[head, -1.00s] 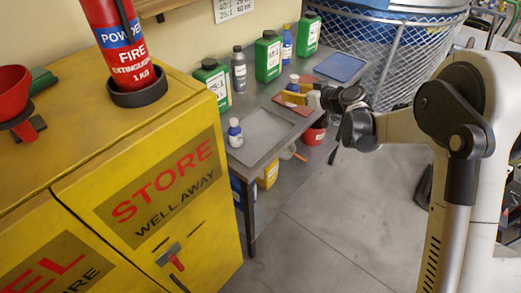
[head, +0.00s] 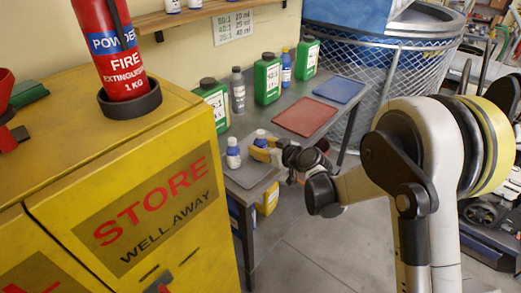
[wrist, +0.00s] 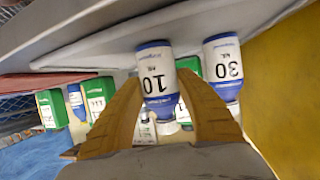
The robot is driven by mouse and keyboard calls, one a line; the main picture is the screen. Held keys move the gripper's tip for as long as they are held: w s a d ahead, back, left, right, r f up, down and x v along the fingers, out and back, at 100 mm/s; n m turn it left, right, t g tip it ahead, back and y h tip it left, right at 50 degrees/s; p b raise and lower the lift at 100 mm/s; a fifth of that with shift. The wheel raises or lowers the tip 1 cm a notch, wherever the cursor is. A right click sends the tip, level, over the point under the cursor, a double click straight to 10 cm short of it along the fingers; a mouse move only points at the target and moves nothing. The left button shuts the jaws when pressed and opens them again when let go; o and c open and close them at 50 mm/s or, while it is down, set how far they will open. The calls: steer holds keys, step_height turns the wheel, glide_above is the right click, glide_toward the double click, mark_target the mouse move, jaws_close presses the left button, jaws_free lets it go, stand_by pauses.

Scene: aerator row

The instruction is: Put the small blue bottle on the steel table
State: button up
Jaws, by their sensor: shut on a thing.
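A small white bottle with blue ends, marked 10 (wrist: 157,85), is between the two yellow-brown fingers of my gripper (wrist: 160,100) in the wrist view. In the head view this bottle (head: 261,135) shows above my gripper (head: 262,151), which is shut on it. It is over or at the far right part of a grey tray (head: 247,176) on the steel table (head: 243,124). I cannot tell whether its base touches the tray. A similar bottle marked 30 (head: 233,153) stands on the tray to the left; it also shows in the wrist view (wrist: 223,65).
Several green containers (head: 267,80), a grey bottle (head: 238,92) and a blue bottle (head: 286,68) stand along the table's back. A red mat (head: 305,117) and a blue mat (head: 339,89) lie bare to the right. A yellow cabinet (head: 60,160) stands at left.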

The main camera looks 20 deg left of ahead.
steer(key=shift+r, duration=0.1)
steer(key=shift+f, duration=0.25)
steer(key=o, duration=1.1)
steer(key=shift+o, duration=0.2)
steer(key=shift+r, duration=0.1)
steer(key=shift+r, duration=0.1)
